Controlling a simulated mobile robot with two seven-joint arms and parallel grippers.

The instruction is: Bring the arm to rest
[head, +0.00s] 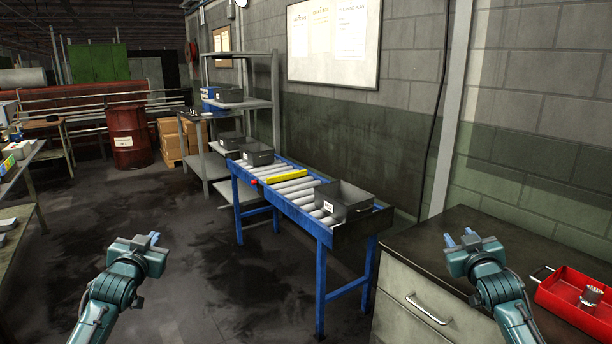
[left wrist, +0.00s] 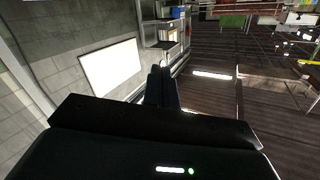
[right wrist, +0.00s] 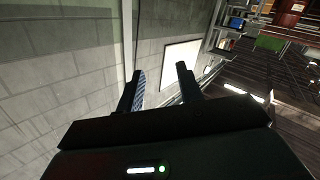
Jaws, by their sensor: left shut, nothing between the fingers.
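My left gripper (head: 152,238) is raised over the open floor at the lower left of the head view. Its fingers are together and empty, as the left wrist view (left wrist: 162,88) also shows. My right gripper (head: 460,239) is raised in front of the grey cabinet at the lower right of the head view. In the right wrist view its two fingers (right wrist: 160,88) stand apart with nothing between them. Neither gripper touches anything.
A blue-framed roller conveyor (head: 320,238) carries grey bins (head: 343,198) ahead. A red drum (head: 128,135) stands farther back. The floor (head: 190,230) at left is clear.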

